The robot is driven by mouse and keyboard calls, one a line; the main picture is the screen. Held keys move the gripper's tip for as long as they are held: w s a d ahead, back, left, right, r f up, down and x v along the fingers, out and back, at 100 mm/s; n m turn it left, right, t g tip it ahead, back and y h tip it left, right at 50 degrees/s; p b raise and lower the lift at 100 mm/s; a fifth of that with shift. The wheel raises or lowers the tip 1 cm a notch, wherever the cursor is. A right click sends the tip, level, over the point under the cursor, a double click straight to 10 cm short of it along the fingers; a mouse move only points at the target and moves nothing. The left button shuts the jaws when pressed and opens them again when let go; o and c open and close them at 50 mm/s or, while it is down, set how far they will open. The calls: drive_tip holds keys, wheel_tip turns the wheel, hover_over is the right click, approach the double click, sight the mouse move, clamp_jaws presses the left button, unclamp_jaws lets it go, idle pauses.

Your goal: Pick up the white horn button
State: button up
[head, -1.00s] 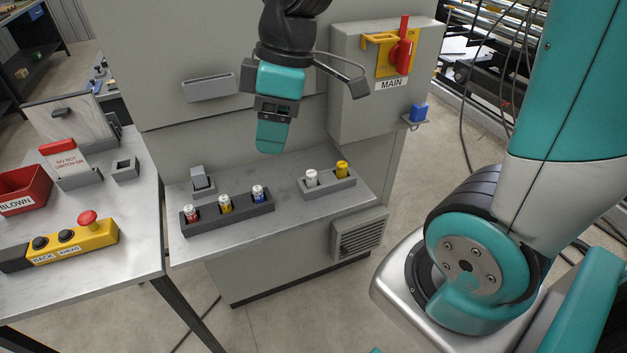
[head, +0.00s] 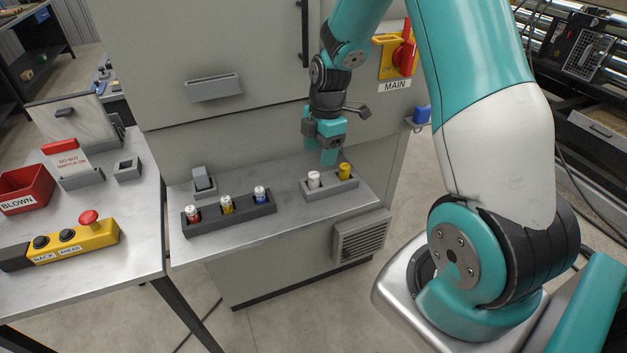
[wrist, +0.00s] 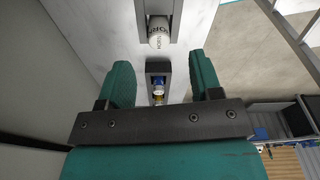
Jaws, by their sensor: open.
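The white horn button (head: 314,179) is a small white cylinder standing in the left slot of a grey two-slot holder (head: 335,191) on the shelf. In the wrist view the white button (wrist: 160,38) shows dark lettering, partly readable, beyond my fingertips. My gripper (head: 325,155) is open and empty, just above and behind the two-slot holder. In the wrist view my gripper (wrist: 160,72) has its two teal fingers apart, with nothing between them being touched. A yellow cylinder (head: 344,171) stands in the right slot.
A dark holder (head: 240,218) with red, yellow and blue-banded cylinders stands left on the shelf (head: 290,215). A small grey block (head: 202,180) is behind it. The cabinet wall (head: 240,130) rises behind. A yellow control box (head: 75,244) lies on the left table.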

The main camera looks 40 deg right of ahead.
sight(314, 174)
drive_tip(key=f, duration=0.2)
drive_tip(key=a+f+p, duration=0.1)
drive_tip(key=f, duration=0.1)
drive_tip(key=f+p, duration=0.1)
drive_tip(key=f, duration=0.2)
drive_tip(key=shift+w+a+f, duration=0.1)
drive_tip(key=shift+w+a, duration=0.1)
drive_tip(key=shift+a, duration=0.1)
drive_tip(key=c, duration=1)
